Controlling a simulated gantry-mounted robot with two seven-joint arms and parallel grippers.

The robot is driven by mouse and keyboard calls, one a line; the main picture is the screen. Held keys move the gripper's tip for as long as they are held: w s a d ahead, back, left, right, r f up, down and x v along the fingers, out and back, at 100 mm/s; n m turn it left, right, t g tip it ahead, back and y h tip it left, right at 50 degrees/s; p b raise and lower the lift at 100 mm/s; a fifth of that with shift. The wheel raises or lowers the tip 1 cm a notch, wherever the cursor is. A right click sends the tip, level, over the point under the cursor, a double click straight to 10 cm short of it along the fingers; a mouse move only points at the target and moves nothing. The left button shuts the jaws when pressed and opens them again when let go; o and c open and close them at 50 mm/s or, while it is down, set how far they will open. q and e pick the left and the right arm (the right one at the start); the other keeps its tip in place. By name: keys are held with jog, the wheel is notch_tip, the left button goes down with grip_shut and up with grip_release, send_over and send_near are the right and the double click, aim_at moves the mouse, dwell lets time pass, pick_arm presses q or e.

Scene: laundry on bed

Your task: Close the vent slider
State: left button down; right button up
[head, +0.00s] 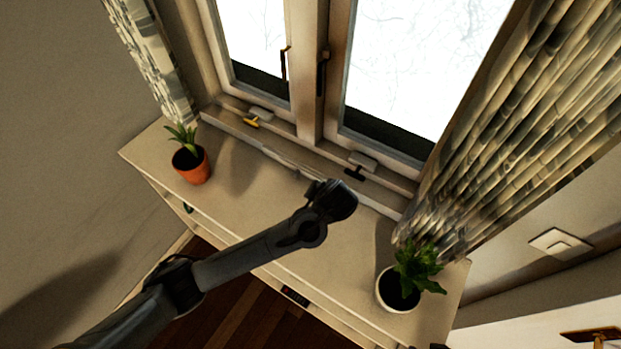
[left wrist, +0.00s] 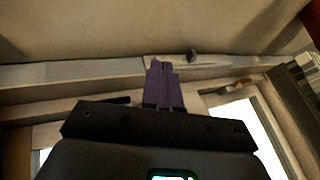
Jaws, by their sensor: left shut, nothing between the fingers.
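The vent (head: 283,160) is a thin pale strip along the window sill. It shows in the left wrist view (left wrist: 215,64) as a light strip running right from my fingertips. A small dark knob (left wrist: 193,56), seemingly its slider, stands on it, just right of my fingertips in that view. My left gripper (left wrist: 160,64) is shut and empty, its purple fingers over the sill by the strip. I cannot tell whether they touch it. In the head view my left arm reaches over the cabinet to the sill, and its wrist hides part of the strip. My right gripper is not in view.
A yellow handle (head: 251,122) and a black handle (head: 354,173) sit on the window's lower frame. A plant in an orange pot (head: 193,168) and one in a white pot (head: 392,294) stand on the cabinet top (head: 245,205). A patterned curtain (head: 520,130) hangs right.

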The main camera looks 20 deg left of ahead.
aim_at(297, 173)
pick_arm(q)
jog(key=shift+y, duration=0.4)
jog(key=w+a+f, duration=0.1)
jog(key=w+f, duration=0.1)
jog(key=w+a+f, duration=0.2)
jog(key=w, duration=0.1)
jog(key=w+a+f+b, duration=0.1)
jog(key=w+f, duration=0.1)
jog(key=f, duration=0.1)
jog(key=shift+w+a+f, duration=0.1)
jog(key=shift+w+a, duration=0.1)
jog(key=shift+w, duration=0.2)
jog(key=a, duration=0.1)
jog(key=w+a, duration=0.1)
jog(key=a, duration=0.1)
jog(key=shift+f+p, duration=0.15)
jog(key=shift+p, duration=0.15)
jog(key=shift+w+a, duration=0.15)
jog(key=shift+a, duration=0.35)
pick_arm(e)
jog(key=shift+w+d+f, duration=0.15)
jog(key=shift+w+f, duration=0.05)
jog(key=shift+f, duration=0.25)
